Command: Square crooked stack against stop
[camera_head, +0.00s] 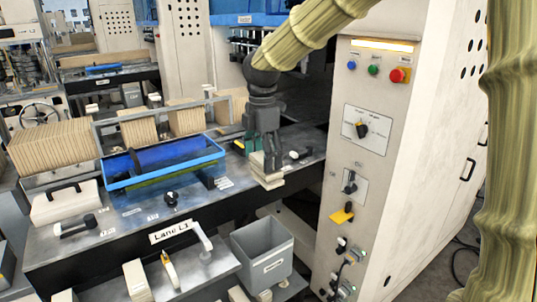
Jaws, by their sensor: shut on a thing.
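My gripper (268,166) points down at the right part of the lane table (110,243). Its fingers are closed around a small pale stack (268,184) near the table's right edge. The stack's lower layers show beneath the fingers and look slightly uneven. A teal-green block (256,160) shows just behind and left of the fingers. I cannot tell whether it touches the stack. The fingers hide the upper part of the stack, and I cannot clearly make out the stop.
A blue tray (117,184) with a dark roller sits left of the gripper. Rows of brown kraft packs (52,146) stand behind it. A black knob (172,198) and a handle (76,228) are in front. A control cabinet (360,190) rises at right. A grey bin (262,255) stands below.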

